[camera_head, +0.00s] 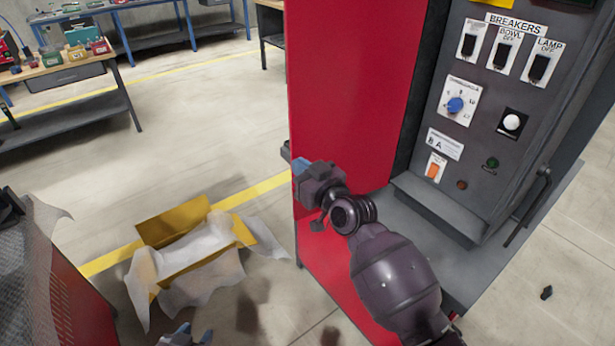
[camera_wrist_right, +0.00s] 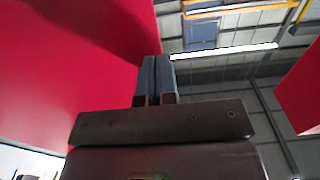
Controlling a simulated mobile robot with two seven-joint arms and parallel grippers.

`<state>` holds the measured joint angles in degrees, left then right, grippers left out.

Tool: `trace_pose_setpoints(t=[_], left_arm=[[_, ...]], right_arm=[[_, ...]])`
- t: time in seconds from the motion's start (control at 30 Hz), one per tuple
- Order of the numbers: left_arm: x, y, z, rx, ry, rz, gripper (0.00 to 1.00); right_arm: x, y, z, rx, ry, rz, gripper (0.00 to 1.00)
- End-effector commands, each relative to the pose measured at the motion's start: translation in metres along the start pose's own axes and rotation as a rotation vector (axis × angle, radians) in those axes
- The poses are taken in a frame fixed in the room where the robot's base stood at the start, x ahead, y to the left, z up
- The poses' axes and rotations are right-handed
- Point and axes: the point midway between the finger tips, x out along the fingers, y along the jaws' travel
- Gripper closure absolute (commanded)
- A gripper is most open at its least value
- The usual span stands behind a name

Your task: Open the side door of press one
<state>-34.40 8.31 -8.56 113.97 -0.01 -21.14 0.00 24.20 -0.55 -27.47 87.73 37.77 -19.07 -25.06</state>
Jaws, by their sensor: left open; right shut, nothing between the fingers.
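A tall red panel (camera_head: 350,90) of the machine stands in the middle of the head view, left of the grey control panel. I cannot tell whether it is the side door or how far it is open. My right gripper (camera_head: 298,166) is at the panel's lower left edge, shut and empty. A small grey part (camera_head: 286,150) shows just beyond it, too small to identify. In the right wrist view the fingers (camera_wrist_right: 156,80) are together, beside a red surface (camera_wrist_right: 70,60), with no grip on it. My left gripper (camera_head: 188,335) is open at the bottom edge, mostly cut off.
The control panel (camera_head: 480,130) carries switches and a dial, with a black handle (camera_head: 530,205) at its right. A yellow box (camera_head: 160,228) with crumpled lining lies at lower left. A workbench (camera_head: 75,90) stands behind.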

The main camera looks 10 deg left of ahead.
Motion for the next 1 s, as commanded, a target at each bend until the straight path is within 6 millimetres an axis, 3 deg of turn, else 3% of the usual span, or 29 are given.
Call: trace_pose_setpoints(t=[0.4, 1.0], left_arm=[[0.004, 0.002, 0.009, -0.004, -0.005, 0.001, 0.57], [0.004, 0.002, 0.008, -0.004, -0.003, 0.001, 0.57]], right_arm=[[0.027, 0.003, 0.0, 0.0, 0.0, -0.007, 1.0], [0.029, 0.004, 0.0, 0.001, 0.0, -0.007, 1.0]])
